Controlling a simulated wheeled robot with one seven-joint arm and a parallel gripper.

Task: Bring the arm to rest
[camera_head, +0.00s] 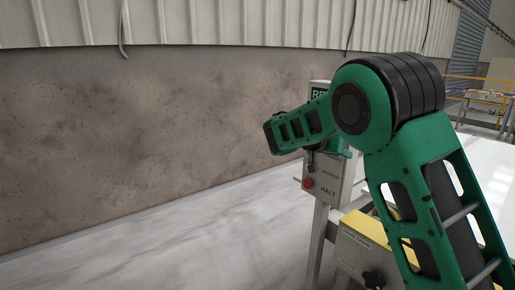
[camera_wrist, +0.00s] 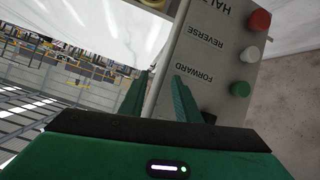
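My arm is bent, its green links and black elbow joint filling the right of the head view. My gripper (camera_wrist: 160,76) shows in the wrist view with its two green fingers apart and nothing held between them. In the head view the gripper is mostly hidden behind my arm, near the control box. The grey control box (camera_head: 323,190) stands on a post just beyond; it also fills the upper right of the wrist view (camera_wrist: 207,62), close to the fingers. I cannot tell whether they touch it.
The box carries a red HALT button (camera_wrist: 260,21), a white button (camera_wrist: 249,54) and a green button (camera_wrist: 240,89). A yellow-topped machine edge (camera_head: 366,228) is below my arm. A stained wall (camera_head: 130,140) runs behind. The pale floor (camera_head: 190,245) at left is clear.

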